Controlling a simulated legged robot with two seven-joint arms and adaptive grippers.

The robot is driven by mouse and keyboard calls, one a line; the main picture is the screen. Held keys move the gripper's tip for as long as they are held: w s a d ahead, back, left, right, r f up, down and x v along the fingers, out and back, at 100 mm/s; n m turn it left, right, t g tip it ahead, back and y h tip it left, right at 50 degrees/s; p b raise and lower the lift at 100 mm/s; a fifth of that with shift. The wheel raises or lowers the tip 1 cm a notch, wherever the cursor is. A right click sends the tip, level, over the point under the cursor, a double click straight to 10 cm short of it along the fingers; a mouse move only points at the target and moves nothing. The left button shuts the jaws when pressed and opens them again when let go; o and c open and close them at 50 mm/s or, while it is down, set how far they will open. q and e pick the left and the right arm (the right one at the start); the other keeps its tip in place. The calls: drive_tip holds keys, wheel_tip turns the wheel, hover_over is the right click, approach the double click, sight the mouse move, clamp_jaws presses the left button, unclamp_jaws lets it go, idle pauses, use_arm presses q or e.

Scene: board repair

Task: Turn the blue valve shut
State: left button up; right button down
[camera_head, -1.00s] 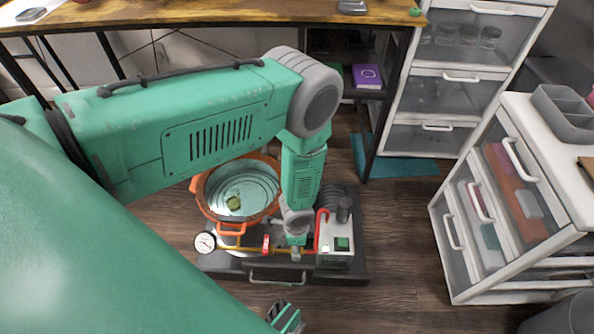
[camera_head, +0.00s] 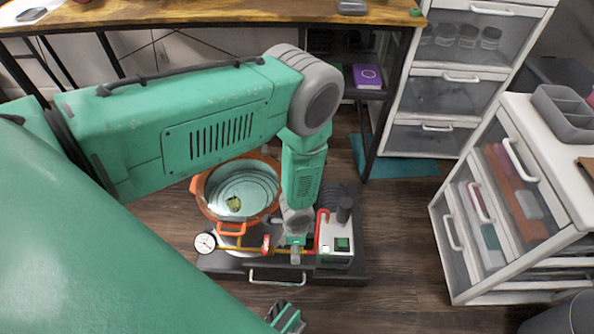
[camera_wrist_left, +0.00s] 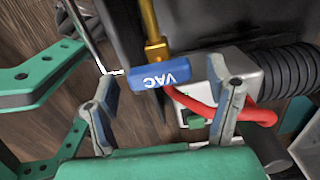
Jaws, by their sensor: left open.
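The blue valve handle (camera_wrist_left: 160,73), marked VAC, sits at the end of a brass fitting in the left wrist view. My left gripper (camera_wrist_left: 162,105) is open, with one finger on each side of the handle. The handle lies between and slightly beyond the fingertips, and I cannot tell whether either finger touches it. In the head view my left gripper (camera_head: 296,243) points down at the brass pipe, and the blue handle is hidden. Part of my right gripper (camera_head: 287,318) shows at the bottom edge; its opening is unclear.
An orange pot (camera_head: 234,229) with a clear lid stands beside my left forearm. A pressure gauge (camera_head: 205,243), a red valve (camera_head: 266,244) and a pump box (camera_head: 335,240) with a red hose (camera_wrist_left: 225,115) are close by. White drawers (camera_head: 510,200) stand at the right.

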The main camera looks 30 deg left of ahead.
use_arm(q)
wheel_tip(320, 180, up, 12)
drive_tip(key=shift+f, duration=0.2)
idle(0.4)
drive_tip(key=s+a+r+n, duration=0.2)
drive_tip(key=s+r+n, duration=0.3)
drive_tip(key=s, duration=0.4)
drive_tip(key=s+a+r+n, duration=0.2)
drive_tip(key=s+a+n, duration=0.1)
drive_tip(key=s+n, duration=0.4)
wheel_tip(320, 180, up, 14)
drive_tip(key=s+p, duration=0.1)
drive_tip(key=p, duration=1.2)
drive_tip(key=shift+d+f+m+t, duration=0.2)
drive_tip(key=shift+f+m+t, duration=0.1)
drive_tip(key=shift+m, duration=0.1)
drive_tip(key=shift+w, duration=0.1)
